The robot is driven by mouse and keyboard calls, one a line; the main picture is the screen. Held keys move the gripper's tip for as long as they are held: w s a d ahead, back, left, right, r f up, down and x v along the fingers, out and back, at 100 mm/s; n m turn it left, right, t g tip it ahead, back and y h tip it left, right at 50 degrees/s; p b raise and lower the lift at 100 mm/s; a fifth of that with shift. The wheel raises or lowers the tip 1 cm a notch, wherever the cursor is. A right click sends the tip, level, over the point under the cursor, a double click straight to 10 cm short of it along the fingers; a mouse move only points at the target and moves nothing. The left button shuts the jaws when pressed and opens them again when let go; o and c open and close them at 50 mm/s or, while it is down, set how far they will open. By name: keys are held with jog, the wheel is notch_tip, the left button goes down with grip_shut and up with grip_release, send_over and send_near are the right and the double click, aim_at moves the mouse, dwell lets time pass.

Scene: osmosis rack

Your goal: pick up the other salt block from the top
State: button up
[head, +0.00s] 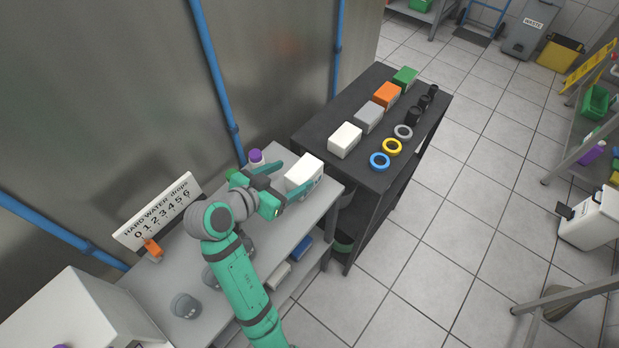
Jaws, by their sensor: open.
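A white block (304,170) sits at the far right end of the grey bench top. My gripper (294,178) is open, and its two green fingers point toward this block, one near each side of it. From this view I cannot tell whether they touch it or how high they are. Another white block (345,140) sits at the near end of the black cart's top, apart from my gripper. I cannot tell from labels which blocks are salt.
The black cart (422,130) also carries grey (369,117), orange (386,95) and green (405,77) blocks, rings and black cylinders. A purple-capped bottle (256,158) stands behind my gripper. A hard-water sign (158,211) stands at the bench's back.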

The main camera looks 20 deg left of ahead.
aim_at(303, 171)
jog(key=w, duration=0.1)
jog(key=w+d+f, duration=0.1)
jog(key=w, duration=0.1)
jog(key=w+d, duration=0.1)
jog(key=shift+w+d+f, duration=0.15)
jog(key=shift+d+f, duration=0.1)
jog(key=shift+f, duration=0.1)
jog(key=shift+r, duration=0.1)
grip_shut()
